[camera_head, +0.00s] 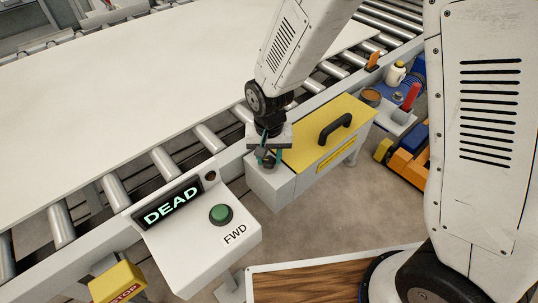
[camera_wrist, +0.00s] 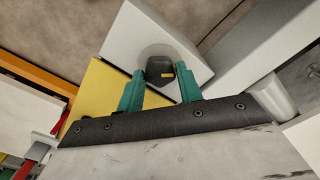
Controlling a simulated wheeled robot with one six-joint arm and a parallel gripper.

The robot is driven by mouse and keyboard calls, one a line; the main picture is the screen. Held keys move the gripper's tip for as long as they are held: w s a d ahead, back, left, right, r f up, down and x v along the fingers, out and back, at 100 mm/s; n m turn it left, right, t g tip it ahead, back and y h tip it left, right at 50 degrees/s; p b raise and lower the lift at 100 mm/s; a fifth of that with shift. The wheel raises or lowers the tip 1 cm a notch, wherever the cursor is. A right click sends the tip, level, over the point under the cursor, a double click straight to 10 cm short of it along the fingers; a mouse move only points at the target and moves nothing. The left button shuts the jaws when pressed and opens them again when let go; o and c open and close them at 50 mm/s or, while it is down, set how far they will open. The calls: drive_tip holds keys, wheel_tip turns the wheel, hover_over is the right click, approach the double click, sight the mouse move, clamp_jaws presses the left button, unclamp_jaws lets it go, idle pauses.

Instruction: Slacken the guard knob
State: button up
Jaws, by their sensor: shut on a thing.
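The dark guard knob (camera_wrist: 160,70) with a small yellow mark sits on a round grey base on the light housing, in the wrist view. The teal fingers of my gripper (camera_wrist: 160,88) stand on both sides of it, shut on it. In the head view my gripper (camera_head: 267,157) points down at the left end of the guard box, and its fingers partly hide the knob. The yellow guard cover (camera_head: 310,135) with a black handle (camera_head: 335,128) lies flat to the right of the knob.
A control box (camera_head: 195,235) with a lit "DEAD" display (camera_head: 171,205) and a green button (camera_head: 221,214) stands front left, above a yellow stop box (camera_head: 117,283). The roller conveyor (camera_head: 115,190) carries a large pale board (camera_head: 130,100). Blue and orange items (camera_head: 408,160) lie at right.

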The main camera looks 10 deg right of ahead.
sight(269, 159)
drive_tip(key=shift+n, duration=3.1)
drive_tip(key=o, duration=1)
drive_tip(key=shift+r, duration=3.9)
